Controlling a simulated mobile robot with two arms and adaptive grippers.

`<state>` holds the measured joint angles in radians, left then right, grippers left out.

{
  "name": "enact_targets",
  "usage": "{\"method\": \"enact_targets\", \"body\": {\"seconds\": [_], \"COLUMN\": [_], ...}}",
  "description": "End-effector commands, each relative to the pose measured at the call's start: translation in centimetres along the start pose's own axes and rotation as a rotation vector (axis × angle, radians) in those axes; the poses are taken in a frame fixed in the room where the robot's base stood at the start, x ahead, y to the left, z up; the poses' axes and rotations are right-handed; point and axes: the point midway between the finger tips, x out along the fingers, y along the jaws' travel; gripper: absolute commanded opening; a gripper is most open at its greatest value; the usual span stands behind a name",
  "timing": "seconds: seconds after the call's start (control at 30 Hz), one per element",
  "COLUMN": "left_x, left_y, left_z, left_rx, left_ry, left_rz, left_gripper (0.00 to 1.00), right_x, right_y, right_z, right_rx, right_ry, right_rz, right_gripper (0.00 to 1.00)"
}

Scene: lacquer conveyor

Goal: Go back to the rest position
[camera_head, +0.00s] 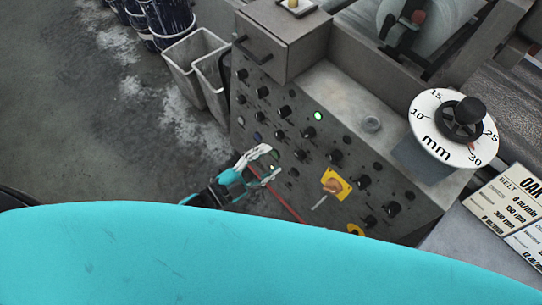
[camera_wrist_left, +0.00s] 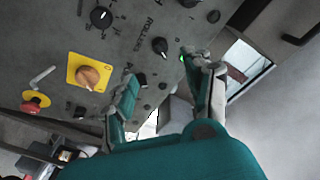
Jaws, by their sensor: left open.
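My left gripper (camera_head: 265,166) is in front of the lower left part of the grey control panel (camera_head: 305,125) in the head view. In the left wrist view the left gripper (camera_wrist_left: 165,88) has its two fingers apart, with nothing between them. The panel carries black knobs, a lit green lamp (camera_head: 318,116) and an orange rotary switch on a yellow plate (camera_head: 336,184). The switch also shows in the left wrist view (camera_wrist_left: 88,75). I cannot tell whether a fingertip touches the panel. My right gripper is not in view.
A round mm dial (camera_head: 455,127) stands at the right of the machine. A red emergency button (camera_wrist_left: 35,100) shows in the left wrist view. Pale bins (camera_head: 190,65) and dark buckets (camera_head: 165,20) stand left of the panel. The floor (camera_head: 80,130) at left is clear.

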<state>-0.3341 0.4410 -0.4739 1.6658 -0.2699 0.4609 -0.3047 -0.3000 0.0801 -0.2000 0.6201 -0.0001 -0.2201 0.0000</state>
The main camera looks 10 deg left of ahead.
Motion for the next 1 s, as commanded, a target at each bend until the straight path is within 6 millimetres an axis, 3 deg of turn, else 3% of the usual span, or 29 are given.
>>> {"method": "enact_targets", "body": {"seconds": [0.43,0.53,0.67,0.77,0.9,1.0], "left_x": [0.0,-0.2,-1.7,-4.4,-10.1,-15.1], "left_y": [0.1,0.7,3.0,6.2,12.0,16.8], "left_z": [0.1,1.7,7.4,13.4,20.5,23.8], "left_rx": [-0.002,-0.023,-0.109,-0.218,-0.395,-0.527], "left_ry": [-0.003,-0.048,-0.219,-0.421,-0.716,-0.924], "left_rz": [0.001,0.005,0.023,0.039,0.061,0.076], "left_gripper": [0.52,0.52,0.52,0.52,0.52,0.52], "right_x": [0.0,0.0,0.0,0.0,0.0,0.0], "right_y": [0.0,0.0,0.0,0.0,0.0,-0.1], "right_z": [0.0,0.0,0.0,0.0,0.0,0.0], "right_rx": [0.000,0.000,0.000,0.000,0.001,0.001], "right_ry": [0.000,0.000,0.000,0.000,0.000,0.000], "right_rz": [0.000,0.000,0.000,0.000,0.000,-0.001], "right_gripper": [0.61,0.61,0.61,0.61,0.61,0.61]}}
